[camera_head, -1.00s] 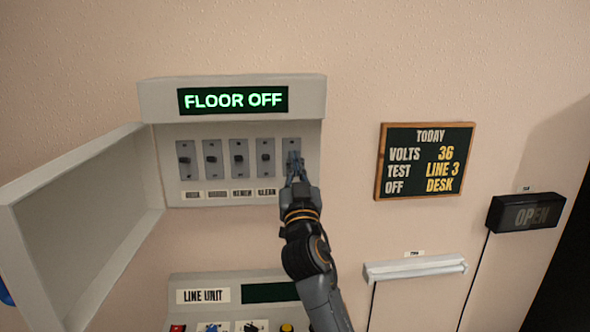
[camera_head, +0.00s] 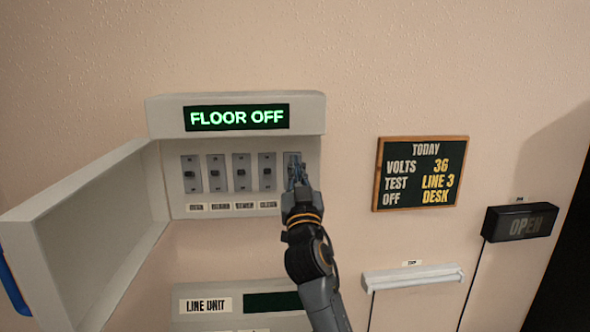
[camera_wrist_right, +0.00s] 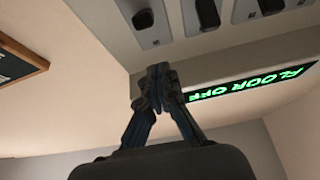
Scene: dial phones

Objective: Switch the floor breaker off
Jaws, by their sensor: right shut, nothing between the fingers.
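The breaker box (camera_head: 312,120) is on the wall with its door (camera_head: 90,225) swung open to the left. Its display (camera_head: 236,117) reads FLOOR OFF in green; it also shows in the right wrist view (camera_wrist_right: 250,87). Several toggle breakers stand in a row. The rightmost breaker (camera_head: 291,157) is partly hidden by my right gripper (camera_head: 298,180), which is shut and empty in front of it. In the right wrist view the shut fingertips (camera_wrist_right: 158,72) lie near a breaker switch (camera_wrist_right: 143,19); contact cannot be told. My left gripper is not in view.
Below the box is a LINE UNIT panel (camera_head: 240,318). To the right are a TODAY board (camera_head: 421,173), a white lamp bar (camera_head: 413,277) and a dark OPEN sign (camera_head: 521,222). The wall between box and board is bare.

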